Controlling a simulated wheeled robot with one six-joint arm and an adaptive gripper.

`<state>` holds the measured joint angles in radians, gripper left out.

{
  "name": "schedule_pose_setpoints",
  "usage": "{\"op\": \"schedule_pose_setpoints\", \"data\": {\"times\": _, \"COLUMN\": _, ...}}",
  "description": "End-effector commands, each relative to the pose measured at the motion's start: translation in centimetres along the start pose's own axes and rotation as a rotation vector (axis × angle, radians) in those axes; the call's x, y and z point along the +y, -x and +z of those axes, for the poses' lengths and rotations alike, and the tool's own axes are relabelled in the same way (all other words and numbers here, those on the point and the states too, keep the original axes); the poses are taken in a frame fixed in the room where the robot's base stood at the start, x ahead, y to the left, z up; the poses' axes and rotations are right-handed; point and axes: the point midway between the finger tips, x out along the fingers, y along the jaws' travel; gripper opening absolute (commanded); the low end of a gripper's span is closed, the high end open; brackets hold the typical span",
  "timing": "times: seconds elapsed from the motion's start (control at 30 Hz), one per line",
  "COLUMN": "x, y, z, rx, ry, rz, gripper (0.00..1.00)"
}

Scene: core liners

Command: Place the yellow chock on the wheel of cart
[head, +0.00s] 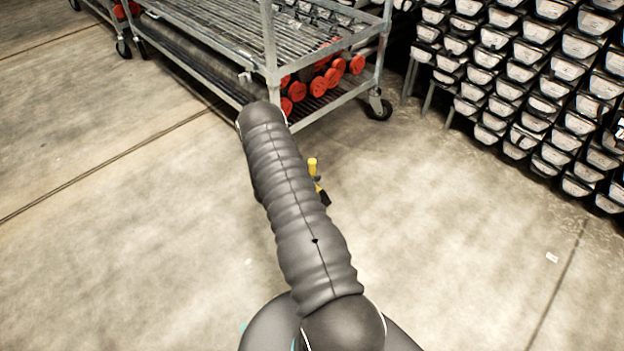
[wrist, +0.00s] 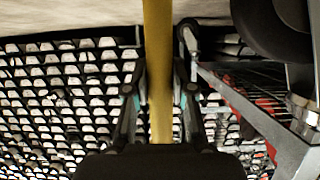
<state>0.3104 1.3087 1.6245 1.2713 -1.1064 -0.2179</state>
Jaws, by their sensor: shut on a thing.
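The yellow chock (head: 312,164) shows in the head view just right of my arm, above the floor. In the wrist view it is a long yellow bar (wrist: 158,40) running between my fingers. My gripper (wrist: 160,100) is shut on it; in the head view only a dark part of the gripper (head: 322,193) shows past my arm. The metal cart (head: 270,55) stands ahead, with a caster wheel (head: 378,108) at its right corner. A large dark round part, apparently a cart wheel (wrist: 272,25), is close at the wrist view's upper right. My arm hides the cart's near corner wheel in the head view.
Red-ended cylinders (head: 318,86) lie on the cart's lower shelf. A tall rack of stacked core trays (head: 530,80) stands at the right. More casters (head: 123,48) show at far left.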

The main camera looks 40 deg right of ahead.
Motion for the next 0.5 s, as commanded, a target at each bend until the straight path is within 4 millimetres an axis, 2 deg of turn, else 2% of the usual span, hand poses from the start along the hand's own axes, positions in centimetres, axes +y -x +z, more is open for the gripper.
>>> {"op": "schedule_pose_setpoints", "data": {"times": 0.07, "x": -0.04, "y": -0.29, "z": 0.58, "rx": 0.003, "ry": -0.001, "rz": 0.0, "gripper": 0.0}}
{"op": "schedule_pose_setpoints", "data": {"times": 0.47, "x": -0.07, "y": -0.47, "z": 0.97, "rx": 0.003, "ry": -0.001, "rz": -0.001, "gripper": 0.0}}
{"op": "schedule_pose_setpoints", "data": {"times": 0.5, "x": -0.01, "y": -0.42, "z": 0.96, "rx": 0.001, "ry": 0.0, "rz": 0.0, "gripper": 0.34}}
